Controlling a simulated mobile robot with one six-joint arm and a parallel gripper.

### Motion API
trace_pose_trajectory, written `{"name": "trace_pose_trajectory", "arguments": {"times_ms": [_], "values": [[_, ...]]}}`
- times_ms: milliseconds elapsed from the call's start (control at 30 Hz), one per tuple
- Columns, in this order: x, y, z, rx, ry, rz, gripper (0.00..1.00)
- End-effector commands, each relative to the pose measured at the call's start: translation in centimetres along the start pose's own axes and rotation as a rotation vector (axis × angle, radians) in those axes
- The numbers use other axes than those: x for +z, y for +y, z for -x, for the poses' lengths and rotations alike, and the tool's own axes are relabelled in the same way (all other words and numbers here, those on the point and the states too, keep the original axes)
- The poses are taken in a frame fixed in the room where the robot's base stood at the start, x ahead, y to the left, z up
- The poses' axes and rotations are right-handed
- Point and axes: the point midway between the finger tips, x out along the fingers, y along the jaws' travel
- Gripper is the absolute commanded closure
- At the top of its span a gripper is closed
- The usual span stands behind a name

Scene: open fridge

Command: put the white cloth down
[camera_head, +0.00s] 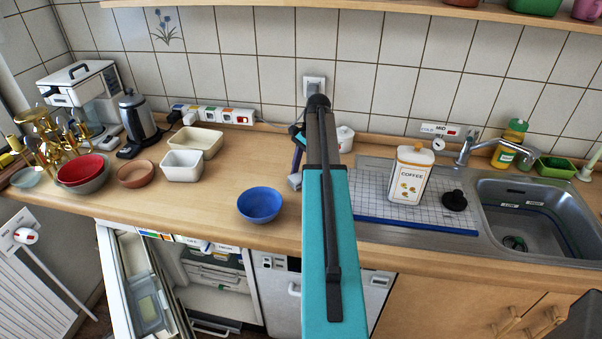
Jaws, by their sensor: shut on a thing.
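My teal and black arm reaches up the middle of the picture over the worktop. My gripper (296,160) shows only in part, just left of the arm, and the arm hides most of it. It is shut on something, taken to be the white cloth. A small pale patch (294,181) shows at its lower end, too small to tell whether it is the cloth. No other white cloth is in sight.
A blue bowl (260,204) stands just left of my arm on the wooden worktop (215,212). White and cream containers (182,166) stand further left. A coffee tin (410,175) stands on the drainer beside the sink (540,215). The open fridge (215,275) is below.

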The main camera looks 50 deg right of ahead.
Motion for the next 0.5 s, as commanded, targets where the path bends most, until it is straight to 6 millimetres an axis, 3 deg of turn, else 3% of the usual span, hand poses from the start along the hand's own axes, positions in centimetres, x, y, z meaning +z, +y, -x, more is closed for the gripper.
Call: {"name": "trace_pose_trajectory", "arguments": {"times_ms": [500], "values": [[-0.2,-0.01,-0.69,-0.001,0.001,0.0,0.83]]}}
